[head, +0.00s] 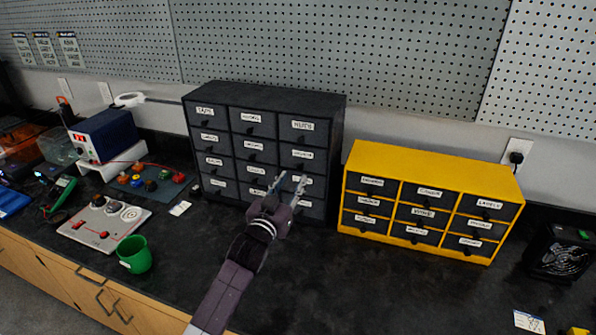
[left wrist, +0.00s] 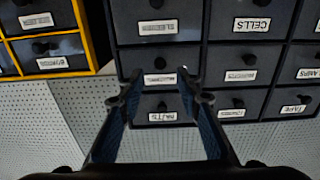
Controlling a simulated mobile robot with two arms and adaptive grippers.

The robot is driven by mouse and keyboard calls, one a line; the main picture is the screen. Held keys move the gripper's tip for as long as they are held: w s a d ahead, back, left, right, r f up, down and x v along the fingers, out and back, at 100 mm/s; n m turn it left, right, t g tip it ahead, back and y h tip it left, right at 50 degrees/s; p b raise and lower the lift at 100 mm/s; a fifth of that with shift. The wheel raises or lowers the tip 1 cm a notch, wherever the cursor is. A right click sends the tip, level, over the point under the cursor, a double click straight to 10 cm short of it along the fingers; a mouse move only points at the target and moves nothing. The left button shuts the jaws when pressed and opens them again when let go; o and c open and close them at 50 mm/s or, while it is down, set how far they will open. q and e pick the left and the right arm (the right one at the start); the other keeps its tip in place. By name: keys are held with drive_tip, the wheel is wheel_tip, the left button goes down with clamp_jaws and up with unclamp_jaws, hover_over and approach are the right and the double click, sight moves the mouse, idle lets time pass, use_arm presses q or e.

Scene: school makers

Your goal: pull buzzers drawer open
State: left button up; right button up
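The dark drawer cabinet (head: 222,95) stands against the wall with several small labelled drawers, all looking shut. My left gripper (head: 290,180) is in front of its right column, fingers apart and empty. In the left wrist view the labels appear upside down. There the open fingers (left wrist: 158,82) frame a drawer in the second row from the top (left wrist: 142,82), just below the NUTS drawer (left wrist: 140,103). Its label is too blurred to read surely as buzzers. Its knob shows between the fingertips, and I cannot tell whether they touch it. My right gripper is out of view.
A yellow cabinet (head: 433,165) with dark drawers stands to the right. A green cup (head: 135,255), a board with parts (head: 104,222) and a blue power supply (head: 103,135) are to the left. The black counter in front of the cabinets is mostly clear.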

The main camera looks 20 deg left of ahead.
sight(300, 168)
use_arm(q)
drive_tip(key=shift+w+d, duration=0.15)
drive_tip(key=shift+w, duration=2.7)
clamp_jaws()
